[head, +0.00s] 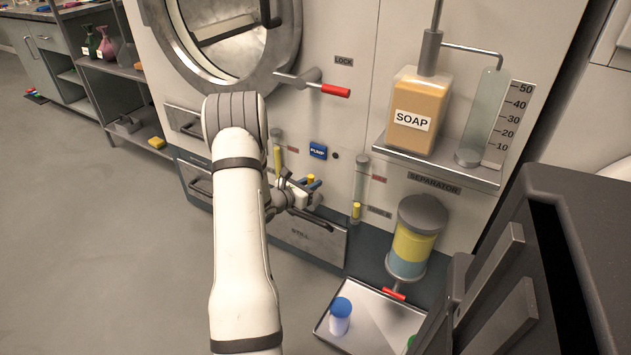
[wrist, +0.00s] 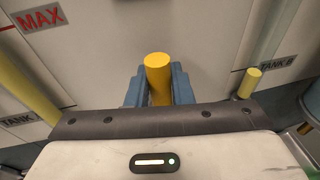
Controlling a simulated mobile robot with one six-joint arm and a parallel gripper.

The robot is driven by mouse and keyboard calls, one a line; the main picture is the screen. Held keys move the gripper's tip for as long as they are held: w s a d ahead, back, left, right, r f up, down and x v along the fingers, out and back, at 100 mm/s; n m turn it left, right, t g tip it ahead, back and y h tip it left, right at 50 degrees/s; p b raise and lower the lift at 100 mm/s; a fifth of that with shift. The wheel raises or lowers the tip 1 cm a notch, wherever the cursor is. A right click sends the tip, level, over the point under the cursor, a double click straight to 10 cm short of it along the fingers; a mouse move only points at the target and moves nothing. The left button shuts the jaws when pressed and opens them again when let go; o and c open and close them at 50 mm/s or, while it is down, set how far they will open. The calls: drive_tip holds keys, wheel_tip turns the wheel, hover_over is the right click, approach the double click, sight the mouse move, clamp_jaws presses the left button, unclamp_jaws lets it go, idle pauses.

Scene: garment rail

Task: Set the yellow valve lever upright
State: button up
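The yellow valve lever (wrist: 159,80) is a short round yellow bar in the middle of the wrist view, between the two blue fingers of my gripper (wrist: 160,85). The fingers flank it closely, with no clear gap on either side, and its rounded end sticks out past them. In the head view my gripper (head: 305,183) is in front of the machine's lower panel, between the two tank gauges. Only a small yellow piece of the lever (head: 311,179) shows there. The lever's pivot is hidden, so its angle is hard to tell.
A tall yellow gauge (head: 278,160) stands left of my gripper; the tank B gauge (head: 357,208), yellow low down, stands right. Above are the blue pump button (head: 318,151) and red-tipped lock handle (head: 335,91). The separator (head: 414,238) stands above a tray (head: 375,318) at lower right.

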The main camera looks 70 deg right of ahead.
drive_tip(key=o, duration=0.4)
drive_tip(key=shift+s, duration=0.1)
drive_tip(key=shift+a, duration=0.15)
drive_tip(key=p+v, duration=0.2)
drive_tip(key=v, duration=0.5)
drive_tip(key=shift+w+a, duration=0.25)
drive_tip(key=shift+a, duration=0.05)
